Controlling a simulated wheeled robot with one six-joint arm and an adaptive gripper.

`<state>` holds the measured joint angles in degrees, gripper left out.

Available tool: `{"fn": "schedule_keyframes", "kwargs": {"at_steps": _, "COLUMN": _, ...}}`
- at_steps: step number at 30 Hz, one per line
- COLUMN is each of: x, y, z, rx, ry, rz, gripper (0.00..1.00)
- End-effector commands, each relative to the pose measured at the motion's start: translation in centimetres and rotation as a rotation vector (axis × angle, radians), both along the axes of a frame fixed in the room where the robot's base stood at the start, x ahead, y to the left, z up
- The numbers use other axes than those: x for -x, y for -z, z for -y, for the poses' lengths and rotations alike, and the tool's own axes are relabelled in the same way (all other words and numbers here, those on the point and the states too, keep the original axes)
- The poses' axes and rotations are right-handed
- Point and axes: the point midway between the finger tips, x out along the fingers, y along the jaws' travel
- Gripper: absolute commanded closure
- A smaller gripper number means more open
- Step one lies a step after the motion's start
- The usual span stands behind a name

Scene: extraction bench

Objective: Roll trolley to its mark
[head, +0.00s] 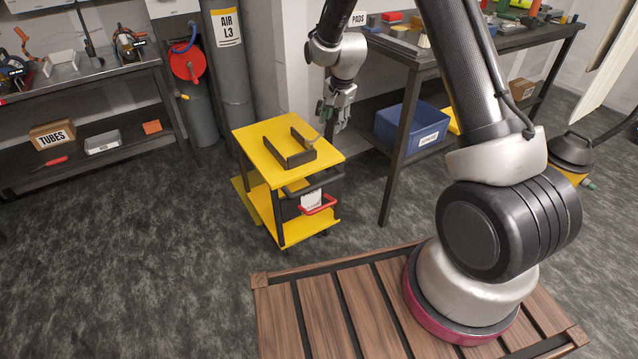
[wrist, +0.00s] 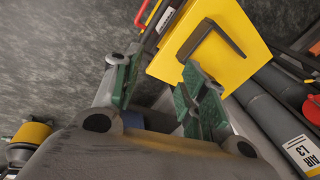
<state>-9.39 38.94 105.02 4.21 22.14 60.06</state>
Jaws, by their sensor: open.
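The yellow trolley (head: 275,142) stands upright on the dark floor, with a dark U-shaped bracket (head: 290,158) on its top. A dark bar handle (head: 313,187) and a red handle (head: 318,208) are on its near side. My gripper (head: 334,118) is open and hangs by the right edge of the trolley top, apart from the handles as far as I can see. In the wrist view, nothing shows between the green-padded fingers (wrist: 160,88), and the trolley top (wrist: 236,62) lies beyond them.
A workbench with a blue bin (head: 412,127) on its lower shelf stands right of the trolley. Grey cylinders (head: 231,75) stand behind it, and another bench (head: 85,82) is at left. Open floor (head: 130,240) lies left and in front of the trolley.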

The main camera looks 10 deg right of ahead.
Motion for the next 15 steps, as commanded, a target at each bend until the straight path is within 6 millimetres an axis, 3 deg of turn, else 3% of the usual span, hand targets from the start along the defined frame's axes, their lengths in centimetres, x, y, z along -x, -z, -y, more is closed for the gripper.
{"fn": "schedule_keyframes", "kwargs": {"at_steps": 1, "x": -0.7, "y": 4.2, "z": -0.8, "rx": -0.009, "ry": 0.046, "rz": -0.023, "gripper": 0.58}}
{"fn": "schedule_keyframes", "kwargs": {"at_steps": 6, "x": -1.9, "y": 14.6, "z": -2.5, "rx": -0.039, "ry": 0.196, "rz": -0.052, "gripper": 0.58}}
{"fn": "schedule_keyframes", "kwargs": {"at_steps": 9, "x": -1.9, "y": 18.6, "z": -3.0, "rx": -0.050, "ry": 0.254, "rz": -0.061, "gripper": 0.58}}
{"fn": "schedule_keyframes", "kwargs": {"at_steps": 15, "x": -1.8, "y": 22.3, "z": -3.4, "rx": -0.057, "ry": 0.300, "rz": -0.068, "gripper": 0.58}}
